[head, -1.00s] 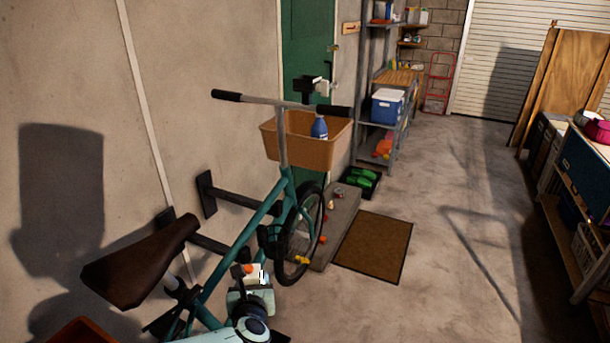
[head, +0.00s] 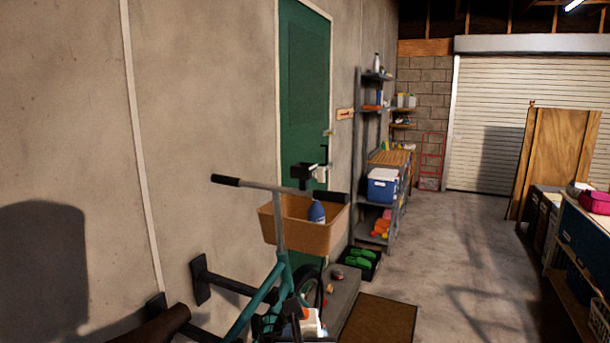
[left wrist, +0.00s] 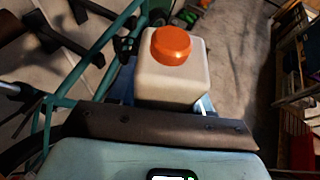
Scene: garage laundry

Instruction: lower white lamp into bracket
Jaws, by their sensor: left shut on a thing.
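A squarish white body with a round orange top, which I take to be the white lamp, is held in my left gripper (left wrist: 168,100). The lamp (left wrist: 172,82) fills the upper middle of the left wrist view. In the head view the lamp (head: 309,322) is at the bottom edge, in front of the teal bike's frame. A black block with a white part, possibly the bracket (head: 303,171), shows beyond the bike's handlebar, against the green door. The lamp is apart from it, lower and nearer to me. My right gripper is not in view.
The bike's handlebar (head: 262,187) and tan basket (head: 283,236) with a blue bottle (head: 316,212) stand ahead. Black wall arms (head: 230,284) stick out at left. A brown mat (head: 378,322) and open concrete floor (head: 460,290) lie to the right.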

